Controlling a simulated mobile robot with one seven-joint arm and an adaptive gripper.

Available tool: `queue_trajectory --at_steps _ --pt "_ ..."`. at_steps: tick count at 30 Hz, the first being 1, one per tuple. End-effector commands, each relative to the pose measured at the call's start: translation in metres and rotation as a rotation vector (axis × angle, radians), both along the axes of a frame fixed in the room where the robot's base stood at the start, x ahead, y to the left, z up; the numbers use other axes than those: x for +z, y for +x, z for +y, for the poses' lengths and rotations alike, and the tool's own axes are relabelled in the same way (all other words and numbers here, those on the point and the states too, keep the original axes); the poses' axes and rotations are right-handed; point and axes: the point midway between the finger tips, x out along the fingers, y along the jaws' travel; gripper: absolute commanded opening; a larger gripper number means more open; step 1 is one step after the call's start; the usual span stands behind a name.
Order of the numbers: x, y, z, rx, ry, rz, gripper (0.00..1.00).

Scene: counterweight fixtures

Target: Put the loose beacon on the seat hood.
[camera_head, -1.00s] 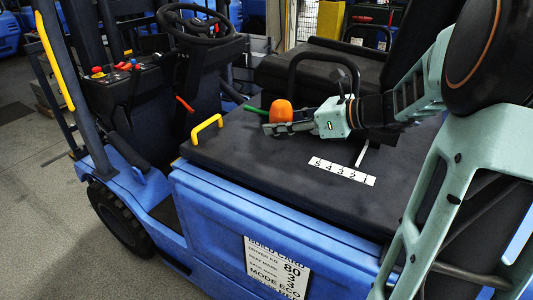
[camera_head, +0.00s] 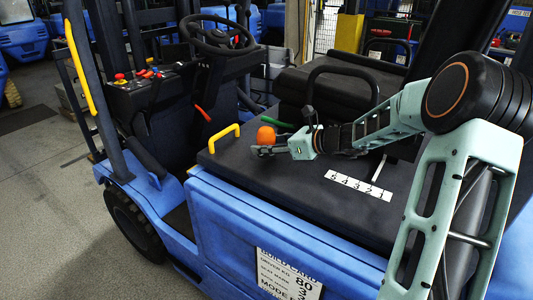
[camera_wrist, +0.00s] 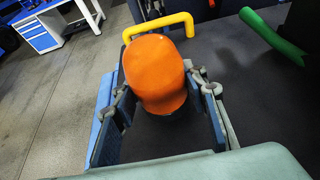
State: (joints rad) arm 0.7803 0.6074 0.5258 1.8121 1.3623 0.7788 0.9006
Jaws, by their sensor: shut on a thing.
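The orange beacon (camera_head: 266,135) is a rounded dome. It is upright between the fingers of my gripper (camera_head: 264,150), near the left edge of the dark seat hood (camera_head: 262,178). The wrist view shows the beacon (camera_wrist: 155,72) from close by, with a finger on each side of it. My gripper (camera_wrist: 158,98) is shut on it. Its underside is mostly hidden, and I cannot tell whether it touches the hood. The dark hood top (camera_wrist: 270,105) lies below and to the right in that view.
A yellow handle (camera_head: 224,138) stands on the hood's left edge, close to the beacon. A green lever (camera_head: 283,124) lies just right of it. A white number strip (camera_head: 358,186) lies on the hood. The black seat (camera_head: 335,90) with its hoop rail is behind.

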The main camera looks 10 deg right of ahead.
Motion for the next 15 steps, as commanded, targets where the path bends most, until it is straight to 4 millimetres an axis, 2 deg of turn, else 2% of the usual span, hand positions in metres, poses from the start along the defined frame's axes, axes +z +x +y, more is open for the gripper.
queue_trajectory --at_steps 3,5,15 --pt "-0.020 0.000 0.000 0.000 0.005 0.003 0.12" --pt "-0.027 0.000 0.000 0.001 0.003 0.002 0.12" --pt "-0.032 0.000 0.000 0.001 0.001 0.000 0.12"
